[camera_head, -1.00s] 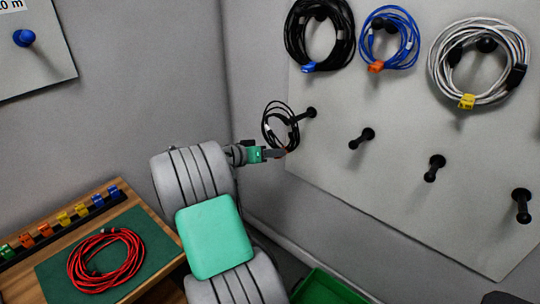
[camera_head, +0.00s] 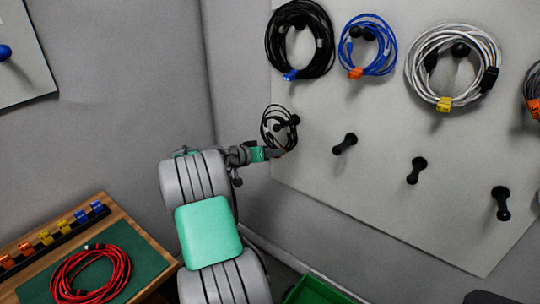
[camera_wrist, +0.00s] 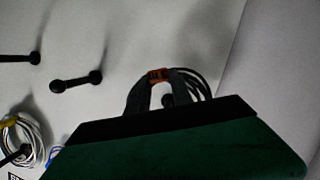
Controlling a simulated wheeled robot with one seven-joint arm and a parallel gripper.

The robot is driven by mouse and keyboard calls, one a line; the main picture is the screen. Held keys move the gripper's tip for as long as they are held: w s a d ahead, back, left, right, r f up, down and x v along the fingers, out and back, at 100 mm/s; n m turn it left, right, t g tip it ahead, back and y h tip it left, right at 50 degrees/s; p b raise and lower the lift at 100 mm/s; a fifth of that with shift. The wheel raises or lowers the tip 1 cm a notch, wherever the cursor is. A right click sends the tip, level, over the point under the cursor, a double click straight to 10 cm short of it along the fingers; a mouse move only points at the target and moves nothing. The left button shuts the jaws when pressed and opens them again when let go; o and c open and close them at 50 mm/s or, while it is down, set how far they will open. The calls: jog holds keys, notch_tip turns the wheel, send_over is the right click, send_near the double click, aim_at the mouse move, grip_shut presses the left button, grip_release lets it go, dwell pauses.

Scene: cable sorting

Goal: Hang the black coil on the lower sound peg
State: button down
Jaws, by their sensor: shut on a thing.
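The small black coil (camera_head: 266,128) is at the leftmost peg (camera_head: 293,121) of the lower row on the grey board. In the head view the coil overlaps this peg; I cannot tell whether it is fully around it. My gripper (camera_head: 275,153) is shut on the coil's lower edge, at an orange tie. In the wrist view my gripper (camera_wrist: 158,80) has its fingers at the orange tie (camera_wrist: 158,75), and the coil's strands (camera_wrist: 199,86) show behind them. A dark round tip, probably the peg's, shows between the fingers. The peg's base is partly hidden.
Bare lower pegs stand to the right: one (camera_head: 345,143), another (camera_head: 416,170), and a third (camera_head: 501,202). Above hang a large black coil (camera_head: 273,42), a blue coil (camera_head: 345,52) and a white coil (camera_head: 415,65). A red coil (camera_head: 121,272) lies on a green mat (camera_head: 150,262).

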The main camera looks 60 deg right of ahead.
jog(key=shift+w+f+b+x, duration=0.1)
jog(key=shift+w+b+x, duration=0.15)
jog(key=shift+x, duration=1.15)
jog(key=shift+w+f+b+x, duration=0.1)
jog(key=shift+w+b+x, duration=0.1)
jog(key=shift+x, duration=1.2)
jog(key=shift+w+f+b+x, duration=0.1)
jog(key=shift+w+b+x, duration=0.15)
jog(key=shift+x, duration=1.1)
jog(key=shift+d, duration=0.2)
jog(key=c, duration=1.1)
grip_release()
jog(key=shift+o, duration=0.2)
